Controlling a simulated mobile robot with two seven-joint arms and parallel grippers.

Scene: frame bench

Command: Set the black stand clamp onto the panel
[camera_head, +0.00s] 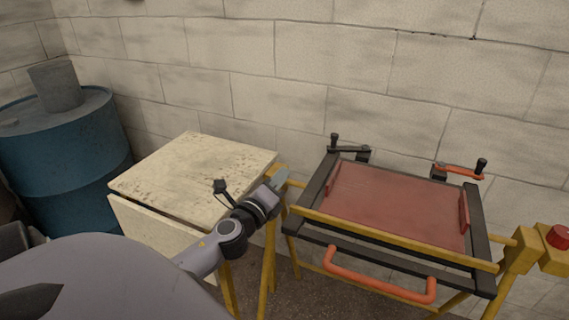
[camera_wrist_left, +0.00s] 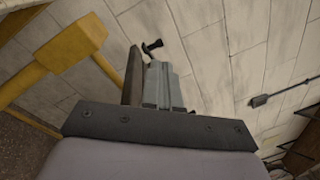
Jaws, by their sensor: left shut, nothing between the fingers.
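The black stand clamp (camera_head: 350,149) sits at the back left corner of the frame, with its upright black knob at the left end of its arm. The red panel (camera_head: 395,205) lies flat in the frame, and the clamp's arm appears to lie along its back edge rather than over it. My left gripper (camera_head: 279,179) is shut and empty, left of the frame and apart from the clamp. In the left wrist view its closed fingers (camera_wrist_left: 160,85) point toward a black knob (camera_wrist_left: 152,46), apparently the clamp's. My right gripper is not in view.
An orange clamp (camera_head: 462,171) is at the back right. An orange handle (camera_head: 380,287) crosses the frame's front, and a red button (camera_head: 558,236) is at far right. A worn cream table (camera_head: 190,170) and blue drum (camera_head: 65,150) stand left, a block wall behind.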

